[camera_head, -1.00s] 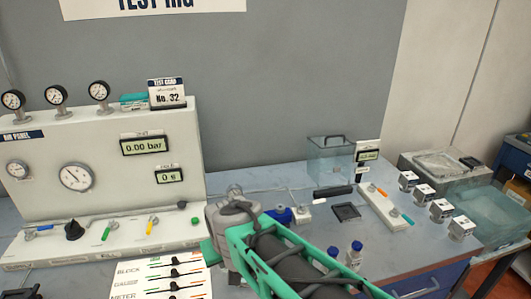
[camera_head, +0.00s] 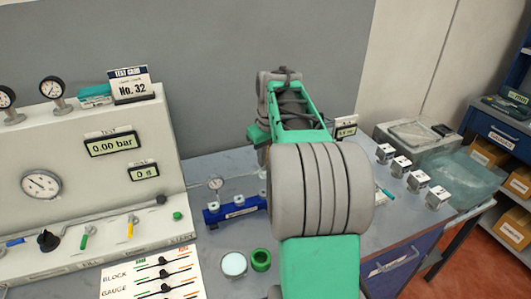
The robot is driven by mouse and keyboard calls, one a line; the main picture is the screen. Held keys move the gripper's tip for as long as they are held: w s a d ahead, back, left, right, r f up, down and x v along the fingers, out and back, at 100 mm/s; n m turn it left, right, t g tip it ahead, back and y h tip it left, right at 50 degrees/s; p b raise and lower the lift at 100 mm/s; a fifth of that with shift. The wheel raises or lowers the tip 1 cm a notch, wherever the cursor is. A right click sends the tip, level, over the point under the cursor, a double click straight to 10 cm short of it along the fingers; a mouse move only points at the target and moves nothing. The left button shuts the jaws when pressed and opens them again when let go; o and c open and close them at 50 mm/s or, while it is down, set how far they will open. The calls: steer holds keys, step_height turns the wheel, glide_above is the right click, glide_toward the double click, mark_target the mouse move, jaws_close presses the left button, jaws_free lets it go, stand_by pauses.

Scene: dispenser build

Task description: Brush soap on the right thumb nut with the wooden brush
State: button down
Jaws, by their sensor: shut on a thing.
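My own arm, green and grey, fills the middle of the view, and my gripper and anything in it are hidden behind it. The wooden brush is not visible. A blue block (camera_head: 213,216) with light fittings on top and a small round gauge (camera_head: 215,183) lies on the bench, left of my arm. My arm may cover its right end. I cannot tell which fitting is the right thumb nut. A round dish with pale contents (camera_head: 233,264), possibly soap, sits nearer, beside a green ring-shaped cup (camera_head: 261,260).
The white test panel (camera_head: 75,135) with gauges, displays and levers stands at the left. A printed card (camera_head: 130,283) lies in front of it. Several small white-labelled blocks (camera_head: 386,152) and a clear tank (camera_head: 465,178) are at the right. Bench space shows around the blue block.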

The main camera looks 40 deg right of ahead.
mark_target(266, 167)
steer(key=shift+s+b+x, duration=0.2)
steer(key=shift+b+x, duration=0.5)
steer(key=shift+x, duration=0.25)
steer(key=shift+s+b+x, duration=0.2)
steer(key=shift+b+x, duration=0.55)
steer(key=shift+x, duration=0.2)
steer(key=shift+s+b+x, duration=0.2)
steer(key=shift+b+x, duration=0.5)
steer(key=shift+x, duration=0.25)
steer(key=shift+s+a+f+b, duration=0.1)
steer(key=shift+a+f+b, duration=0.1)
steer(key=shift+f+b, duration=0.45)
steer(key=shift+p, duration=0.35)
steer(key=shift+w+d, duration=0.1)
steer(key=shift+w, duration=0.3)
steer(key=shift+s+f, duration=0.1)
steer(key=shift+s, duration=0.6)
steer(key=shift+w, duration=0.15)
